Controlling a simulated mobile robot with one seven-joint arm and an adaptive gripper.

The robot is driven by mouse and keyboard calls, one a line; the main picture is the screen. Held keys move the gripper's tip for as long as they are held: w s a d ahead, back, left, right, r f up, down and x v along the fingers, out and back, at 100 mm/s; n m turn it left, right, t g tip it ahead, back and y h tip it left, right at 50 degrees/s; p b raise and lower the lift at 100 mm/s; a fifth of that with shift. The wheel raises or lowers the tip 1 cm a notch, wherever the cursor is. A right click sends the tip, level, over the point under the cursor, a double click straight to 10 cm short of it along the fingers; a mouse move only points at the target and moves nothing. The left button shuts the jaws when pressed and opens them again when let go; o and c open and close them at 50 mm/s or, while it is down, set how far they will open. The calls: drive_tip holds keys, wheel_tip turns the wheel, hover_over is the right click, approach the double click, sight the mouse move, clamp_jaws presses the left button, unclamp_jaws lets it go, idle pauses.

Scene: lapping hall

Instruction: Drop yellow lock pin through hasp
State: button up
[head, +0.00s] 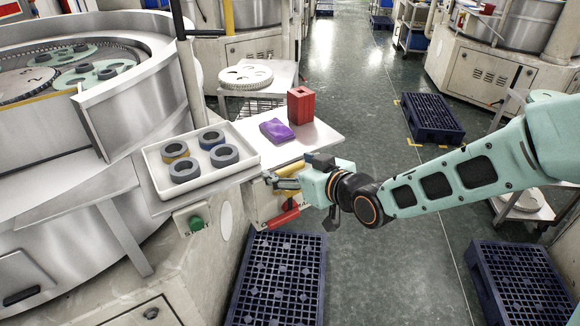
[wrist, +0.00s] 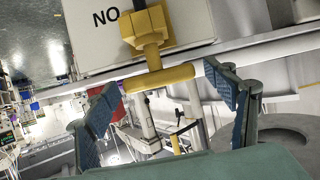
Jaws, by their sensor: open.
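A yellow piece (wrist: 150,48), likely the lock pin, shows in the wrist view with a blocky head, a narrow neck and a crossbar. It sits in front of a white panel marked "NO". My gripper (wrist: 165,105) is open, with a blue-padded finger on each side below the crossbar. Whether the fingers touch it, I cannot tell. In the head view my gripper (head: 283,184) is beside the shelf's right front edge, just above a red handle (head: 283,218) on the machine's front. I cannot make out the hasp for certain.
A white tray (head: 238,139) with several dark rings stands on the shelf, left of my gripper. A purple cloth (head: 277,131) and a red block (head: 301,106) lie behind. A green button (head: 196,224) is below the tray. Dark pallets (head: 277,281) stand on the floor.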

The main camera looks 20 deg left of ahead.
drive_tip(key=shift+d, duration=0.1)
drive_tip(key=v, duration=0.7)
idle(0.4)
drive_tip(key=shift+s+d+r, duration=0.1)
idle(0.4)
